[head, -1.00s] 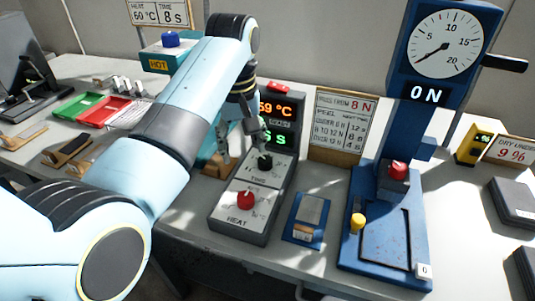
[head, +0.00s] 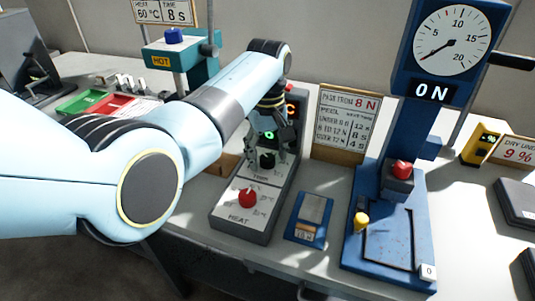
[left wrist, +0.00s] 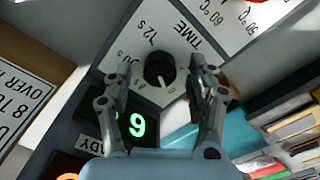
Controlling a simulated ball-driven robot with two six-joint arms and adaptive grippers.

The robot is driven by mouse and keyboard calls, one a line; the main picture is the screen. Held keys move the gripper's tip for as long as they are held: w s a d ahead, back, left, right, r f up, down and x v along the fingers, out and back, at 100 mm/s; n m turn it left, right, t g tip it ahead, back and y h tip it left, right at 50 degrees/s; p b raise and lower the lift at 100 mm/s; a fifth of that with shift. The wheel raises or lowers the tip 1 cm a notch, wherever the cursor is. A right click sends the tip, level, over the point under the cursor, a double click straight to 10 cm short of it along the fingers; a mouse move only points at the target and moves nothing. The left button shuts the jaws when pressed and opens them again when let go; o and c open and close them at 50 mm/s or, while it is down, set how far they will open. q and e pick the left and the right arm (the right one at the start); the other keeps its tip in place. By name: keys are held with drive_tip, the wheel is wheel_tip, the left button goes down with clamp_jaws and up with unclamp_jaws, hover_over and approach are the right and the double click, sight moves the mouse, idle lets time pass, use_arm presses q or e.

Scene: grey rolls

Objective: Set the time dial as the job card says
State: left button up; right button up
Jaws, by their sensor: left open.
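The job card (head: 163,12) at the top left of the head view reads HEAT 60 °C, TIME 8 s. The black time dial (head: 267,160) is on the white panel of the grey control box (head: 240,231). In the left wrist view the time dial (left wrist: 160,70) sits between the fingers, apart from both. My left gripper (head: 268,150) is open around the dial; it also shows in the left wrist view (left wrist: 165,85). The green time display (left wrist: 137,125) seems to show a 9, partly hidden by a finger. My right gripper is not in view.
A red heat knob (head: 247,198) is close in front of the time dial. A paper card on a board (head: 347,125) stands right of the box. A blue press (head: 400,235) stands further right. A small blue device (head: 309,218) lies between box and press.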

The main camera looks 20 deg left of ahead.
use_arm(q)
drive_tip(key=shift+f, duration=0.1)
drive_tip(key=c, duration=1.1)
drive_tip(key=shift+c, duration=0.2)
drive_tip(key=shift+r+m+p, duration=0.25)
drive_tip(key=shift+m+p, duration=0.75)
drive_tip(key=shift+p, duration=0.15)
drive_tip(key=m+p, duration=0.2)
drive_tip(key=shift+m, duration=0.4)
drive_tip(key=m+p, duration=0.1)
drive_tip(key=m, duration=0.2)
drive_tip(key=shift+p, duration=0.35)
drive_tip(key=shift+w+f+m+p, duration=0.15)
drive_tip(key=shift+m+p, duration=0.35)
drive_tip(key=shift+m, duration=1.5)
